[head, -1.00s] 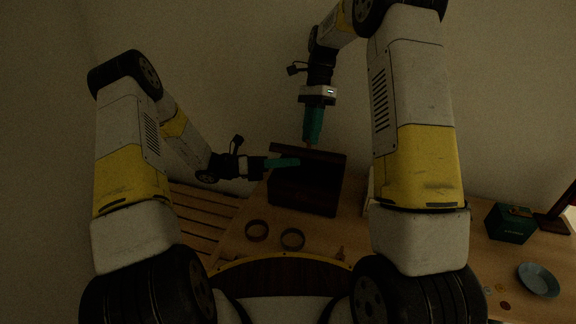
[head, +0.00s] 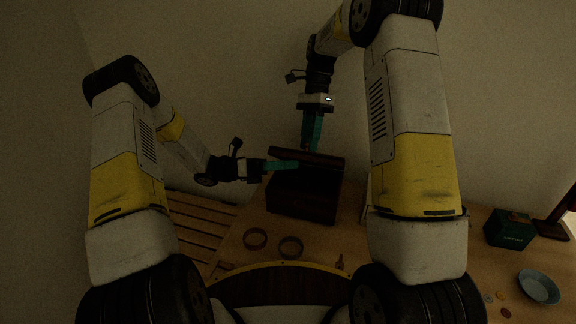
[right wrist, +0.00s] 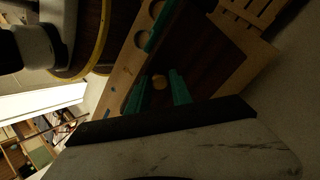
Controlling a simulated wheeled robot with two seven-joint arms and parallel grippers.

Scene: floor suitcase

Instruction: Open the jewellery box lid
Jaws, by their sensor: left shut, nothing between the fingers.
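The dark brown jewellery box (head: 303,205) stands on the wooden table in the head view. Its lid (head: 325,160) shows as a dark slab along the back top edge, apparently raised, with a dark space below it. How far it is tilted is hard to tell. My right gripper (head: 308,149) points down at the lid's top edge.
Two dark rings (head: 255,239) (head: 290,247) and a small brass object (head: 340,262) lie in front of the box. At right are a green box (head: 510,230), a blue-grey bowl (head: 539,287) and several coins. A slatted wooden surface (head: 200,220) is at left.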

